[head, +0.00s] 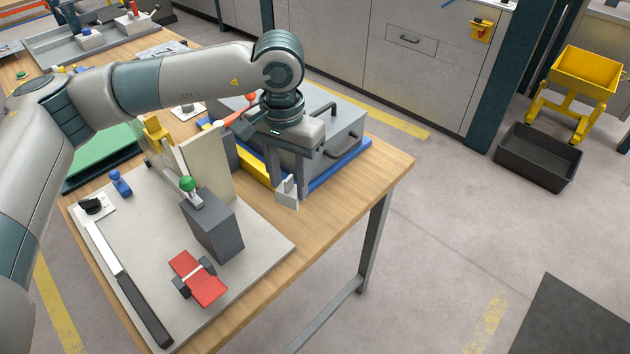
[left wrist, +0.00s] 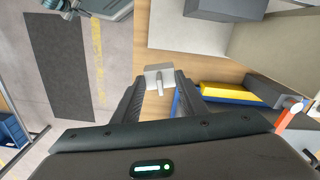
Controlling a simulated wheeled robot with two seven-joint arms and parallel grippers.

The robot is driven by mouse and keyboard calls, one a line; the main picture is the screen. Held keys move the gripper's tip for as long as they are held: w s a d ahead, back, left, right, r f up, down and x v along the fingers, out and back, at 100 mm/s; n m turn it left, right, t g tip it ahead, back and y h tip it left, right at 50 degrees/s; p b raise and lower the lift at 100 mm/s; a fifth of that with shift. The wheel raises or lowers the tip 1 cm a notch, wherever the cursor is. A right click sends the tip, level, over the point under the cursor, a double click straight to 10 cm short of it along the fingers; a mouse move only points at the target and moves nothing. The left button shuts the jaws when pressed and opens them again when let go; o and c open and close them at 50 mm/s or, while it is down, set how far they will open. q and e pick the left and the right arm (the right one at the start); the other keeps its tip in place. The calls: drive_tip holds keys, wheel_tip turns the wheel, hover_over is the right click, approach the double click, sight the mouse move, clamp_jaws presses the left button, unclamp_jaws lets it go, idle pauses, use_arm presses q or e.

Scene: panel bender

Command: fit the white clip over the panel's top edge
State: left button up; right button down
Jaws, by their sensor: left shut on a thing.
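The white clip (head: 287,192) is a small pale block held at the tips of my left gripper (head: 289,180), right of the panel and near the table's right edge in the head view. In the left wrist view the clip (left wrist: 158,72) sits between the fingertips of the left gripper (left wrist: 160,84), with a short pale stub pointing back. The panel (head: 208,160) is a beige sheet standing upright on the pale base board, apart from the clip. In the left wrist view a beige surface at upper right looks like the panel (left wrist: 272,42). My right gripper is not in view.
A dark grey block (head: 213,228) with a green knob (head: 187,184) stands in front of the panel. A red part (head: 198,280) and a long black-handled bar (head: 144,312) lie on the board (head: 255,250). A grey case (head: 345,125) with handles stands behind the gripper.

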use_arm(q)
drive_tip(key=w+a+f+n, duration=0.1)
drive_tip(key=a+n, duration=0.3)
drive_tip(key=a, duration=0.6)
drive_tip(key=shift+a+f+n, duration=0.25)
drive_tip(key=shift+a+n, duration=0.05)
drive_tip(key=shift+a, duration=0.1)
drive_tip(key=shift+w+d, duration=0.1)
